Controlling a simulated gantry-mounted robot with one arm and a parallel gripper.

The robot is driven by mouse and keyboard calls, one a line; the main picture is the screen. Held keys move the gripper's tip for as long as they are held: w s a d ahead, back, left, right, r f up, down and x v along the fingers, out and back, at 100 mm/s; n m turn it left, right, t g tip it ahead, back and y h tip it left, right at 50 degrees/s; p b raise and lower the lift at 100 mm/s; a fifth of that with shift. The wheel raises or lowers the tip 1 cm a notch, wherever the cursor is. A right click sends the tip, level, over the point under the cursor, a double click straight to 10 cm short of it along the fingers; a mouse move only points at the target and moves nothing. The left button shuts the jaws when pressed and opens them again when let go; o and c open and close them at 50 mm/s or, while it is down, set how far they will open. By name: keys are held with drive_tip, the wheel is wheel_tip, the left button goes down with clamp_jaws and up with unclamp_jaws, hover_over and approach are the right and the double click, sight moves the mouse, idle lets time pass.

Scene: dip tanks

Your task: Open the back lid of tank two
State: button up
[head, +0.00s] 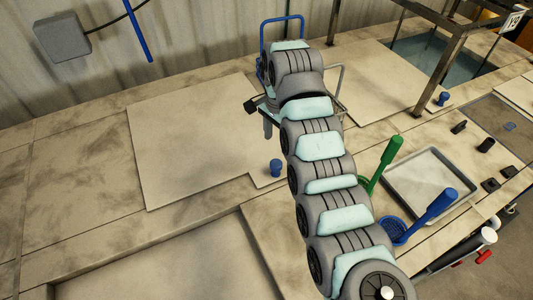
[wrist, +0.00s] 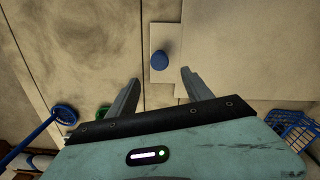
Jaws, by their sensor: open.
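A pale, flat lid panel (head: 185,140) lies left of my arm in the head view. A blue knob (head: 275,168) stands upright on a small tab at its right corner. The wrist view shows the knob (wrist: 159,61) from above on its pale square plate. My gripper (wrist: 160,77) is open and empty, with the knob in line with the gap between its fingertips but apart from them. In the head view the gripper (head: 267,127) is partly hidden by my arm, above the panel's right side. No label shows which tank this is.
Another pale panel (head: 375,80) and blue knob (head: 443,98) lie right of my arm. A metal frame post (head: 440,75) stands beside an open tank (head: 430,55). A green-handled tool (head: 383,160), a blue ladle (head: 425,215) and a tray (head: 430,182) lie at right. A blue basket (wrist: 296,128) is near.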

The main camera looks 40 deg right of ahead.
sight(276, 163)
drive_tip(key=f+p, duration=0.2)
drive_tip(key=f, duration=0.7)
drive_tip(key=shift+s+f, duration=0.2)
drive_tip(key=shift+w+f, duration=0.1)
drive_tip(key=shift+f, duration=0.4)
drive_tip(key=shift+c, duration=0.5)
clamp_jaws()
